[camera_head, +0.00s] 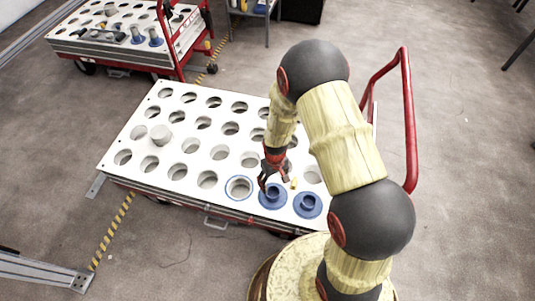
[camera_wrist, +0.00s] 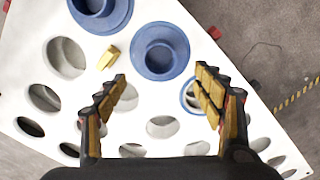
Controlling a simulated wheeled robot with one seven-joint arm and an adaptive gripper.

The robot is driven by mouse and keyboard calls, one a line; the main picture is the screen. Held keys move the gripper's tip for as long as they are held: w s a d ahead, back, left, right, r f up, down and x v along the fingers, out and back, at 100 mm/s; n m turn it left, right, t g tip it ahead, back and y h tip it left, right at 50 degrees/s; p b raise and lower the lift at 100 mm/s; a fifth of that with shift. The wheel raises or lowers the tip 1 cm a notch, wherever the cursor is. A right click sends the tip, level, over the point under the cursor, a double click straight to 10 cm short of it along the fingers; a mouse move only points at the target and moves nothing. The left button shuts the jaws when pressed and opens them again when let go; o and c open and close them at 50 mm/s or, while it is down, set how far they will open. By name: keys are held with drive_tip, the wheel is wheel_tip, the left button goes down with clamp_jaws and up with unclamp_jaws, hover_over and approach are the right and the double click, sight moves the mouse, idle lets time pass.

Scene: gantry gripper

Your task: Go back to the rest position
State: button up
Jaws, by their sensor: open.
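My gripper (camera_head: 272,176) hangs over the near right part of the white board of the near cart, close to two blue flanged pieces. In the wrist view my gripper (camera_wrist: 165,90) has its two fingers spread wide with nothing between them. One blue flanged piece (camera_wrist: 160,52) lies just beyond the fingertips, apart from them. The other blue piece (camera_wrist: 100,12) is at the top edge of the wrist view. A small yellow hexagonal part (camera_wrist: 109,57) stands on the board near the left finger; it also shows in the head view (camera_head: 294,183).
The white board (camera_head: 150,117) has rows of round holes; one hole has a blue ring (camera_head: 239,187). A red handle (camera_head: 408,120) rises at the right. A second cart (camera_head: 75,48) stands far left. Grey floor lies around.

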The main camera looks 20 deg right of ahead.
drive_tip(key=s+g, duration=0.2)
drive_tip(key=s, duration=0.4)
drive_tip(key=s+r+m+t+p, duration=0.1)
drive_tip(key=s+r, duration=0.4)
drive_tip(key=r, duration=2)
drive_tip(key=s+r+m+t+p, duration=0.1)
drive_tip(key=s+r+t+p, duration=0.2)
drive_tip(key=r, duration=2.3)
drive_tip(key=s+t, duration=0.2)
drive_tip(key=t, duration=0.1)
drive_tip(key=shift+t+p, duration=0.3)
drive_tip(key=shift+p, duration=0.05)
drive_tip(key=shift+s, duration=0.15)
drive_tip(key=shift+c, duration=0.8)
